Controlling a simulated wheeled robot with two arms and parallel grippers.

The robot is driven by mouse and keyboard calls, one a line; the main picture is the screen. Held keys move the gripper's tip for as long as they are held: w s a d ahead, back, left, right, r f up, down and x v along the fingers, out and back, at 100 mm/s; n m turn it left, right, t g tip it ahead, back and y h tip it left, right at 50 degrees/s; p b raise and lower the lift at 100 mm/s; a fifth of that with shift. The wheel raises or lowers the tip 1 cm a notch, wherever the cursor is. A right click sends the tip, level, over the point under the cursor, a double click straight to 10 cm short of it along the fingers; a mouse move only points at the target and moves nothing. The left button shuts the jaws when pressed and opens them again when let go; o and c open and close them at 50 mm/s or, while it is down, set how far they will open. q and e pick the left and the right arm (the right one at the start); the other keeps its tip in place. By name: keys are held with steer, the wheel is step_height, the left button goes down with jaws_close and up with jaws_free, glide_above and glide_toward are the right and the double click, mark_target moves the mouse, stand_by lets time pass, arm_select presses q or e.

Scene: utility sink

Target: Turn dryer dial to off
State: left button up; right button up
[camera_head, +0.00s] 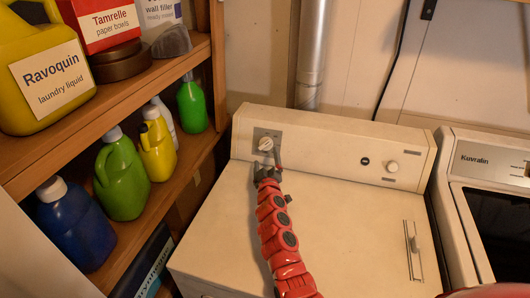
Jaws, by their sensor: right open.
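The dryer (345,215) is a cream machine with a raised control panel along its back edge. A round pale dial (265,143) sits on a grey plate at the left of this panel. A second pale knob (393,166) sits toward the panel's right end. My right gripper (268,162) is open just in front of the left dial, with one finger reaching up along the dial's right side. I cannot tell whether it touches the dial. The dial's markings are too small to read. My left gripper is not in view.
A wooden shelf (120,95) with a yellow laundry jug (30,105) and several bottles stands close on the left. A metal duct (312,50) rises behind the dryer. A Kuvralin machine (480,185) stands at the right.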

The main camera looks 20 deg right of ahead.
mark_target(265, 147)
steer(key=b+x, duration=0.4)
steer(key=x, duration=0.2)
steer(key=shift+w+f+b, duration=0.1)
steer(key=shift+f+b, duration=0.05)
steer(key=shift+b, duration=0.2)
steer(key=shift+w+d+b, duration=0.15)
steer(key=shift+w+b, duration=0.2)
steer(key=shift+w, duration=0.1)
steer(key=shift+w+r, duration=0.1)
steer(key=shift+r, duration=0.1)
